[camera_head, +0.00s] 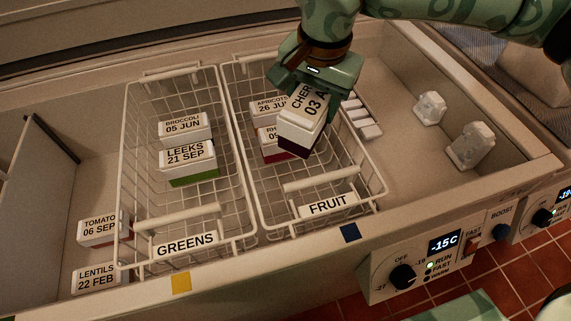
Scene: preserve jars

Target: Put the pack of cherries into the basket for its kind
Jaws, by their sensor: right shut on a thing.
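The pack of cherries (304,119) is a white box with a dark base and a label reading "CHER", "03 A"; the rest of the label is covered. My right gripper (316,85) is shut on it and holds it tilted above the wire basket labelled FRUIT (330,205). In that basket are an apricots pack (270,104) and a pack whose label starts "RH" (270,140), partly hidden by the held pack. The basket labelled GREENS (186,243) stands to its left. My left gripper is not in view.
The GREENS basket holds a broccoli pack (185,126) and a leeks pack (187,157). Tomato (99,229) and lentils (97,277) packs lie outside it at left. Frosty lumps (429,107) and an ice tray (362,117) lie right. The freezer's front rim carries a control panel (420,255).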

